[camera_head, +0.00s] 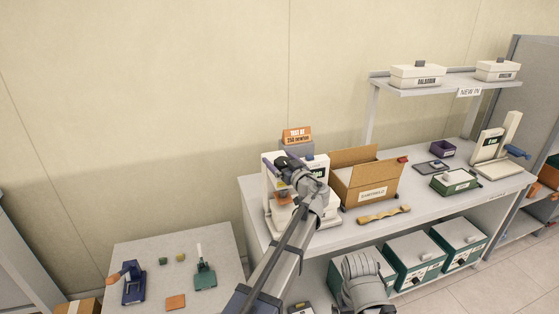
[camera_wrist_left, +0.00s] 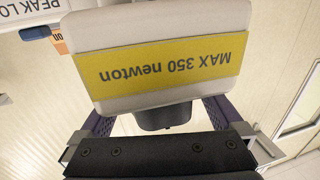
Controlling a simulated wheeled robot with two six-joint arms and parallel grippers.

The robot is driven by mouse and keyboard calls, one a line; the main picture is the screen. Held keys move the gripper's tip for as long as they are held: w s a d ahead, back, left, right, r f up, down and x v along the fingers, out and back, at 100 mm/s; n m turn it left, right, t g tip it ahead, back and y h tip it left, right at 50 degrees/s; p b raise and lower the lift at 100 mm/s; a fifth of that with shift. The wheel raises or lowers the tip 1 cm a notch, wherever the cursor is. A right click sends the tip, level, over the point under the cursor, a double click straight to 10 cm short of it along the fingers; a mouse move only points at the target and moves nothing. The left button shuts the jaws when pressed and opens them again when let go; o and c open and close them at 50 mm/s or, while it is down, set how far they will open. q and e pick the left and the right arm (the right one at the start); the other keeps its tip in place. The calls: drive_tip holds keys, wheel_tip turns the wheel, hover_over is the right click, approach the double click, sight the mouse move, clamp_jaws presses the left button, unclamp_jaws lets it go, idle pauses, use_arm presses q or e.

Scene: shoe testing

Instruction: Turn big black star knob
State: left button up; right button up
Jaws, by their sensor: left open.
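The white test machine (camera_head: 273,213) stands at the left end of the long workbench. My left gripper (camera_head: 277,163) is at its top, with the arm covering much of the machine. In the left wrist view, a white block with a yellow label reading "MAX 350 newton" (camera_wrist_left: 160,66), upside down, fills the upper middle. A black rounded part (camera_wrist_left: 163,117), probably the star knob, shows below the label. Its star shape is hidden. My open left gripper (camera_wrist_left: 160,122) has one purple finger on each side of this part. Contact cannot be told. My right gripper is not in view.
An open cardboard box (camera_head: 366,183) stands close right of the machine. A lower table (camera_head: 140,255) with small tools is at left. A shelf (camera_head: 440,85) overhangs the bench's back.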

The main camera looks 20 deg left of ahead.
use_arm(q)
drive_tip(key=shift+c, duration=0.2)
drive_tip(key=c, duration=1.2)
drive_tip(key=shift+c, duration=0.2)
drive_tip(key=shift+h, duration=0.3)
